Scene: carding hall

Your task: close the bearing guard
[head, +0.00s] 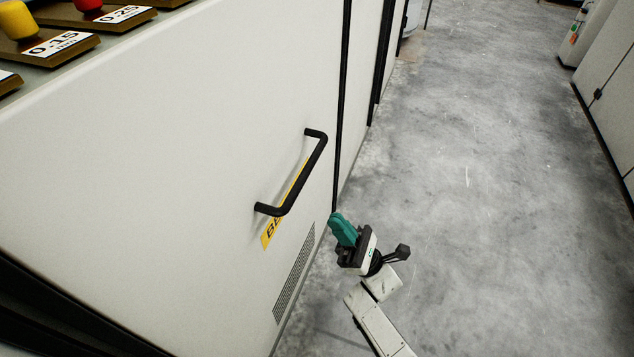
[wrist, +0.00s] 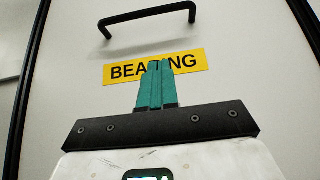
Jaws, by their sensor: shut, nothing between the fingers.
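The bearing guard (head: 180,130) is a large off-white panel. It fills much of the head view's left side and the background of the wrist view (wrist: 250,80). It has a black bar handle (head: 308,180), also at the top of the wrist view (wrist: 150,14). A yellow label (wrist: 195,61) below the handle reads "BEARING", partly covered by my fingers. My gripper (head: 338,222) has teal fingers, shut together and empty. It is below and right of the handle in the head view, apart from it. I cannot tell how far the guard stands open.
A vented grille (head: 294,273) is low on the panel. Dark gaps run along the panel's sides. Brown blocks with coloured knobs and number plates (head: 58,45) sit on the ledge at top left. The grey concrete floor (head: 480,180) is clear to the right, up to pale cabinets (head: 612,90).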

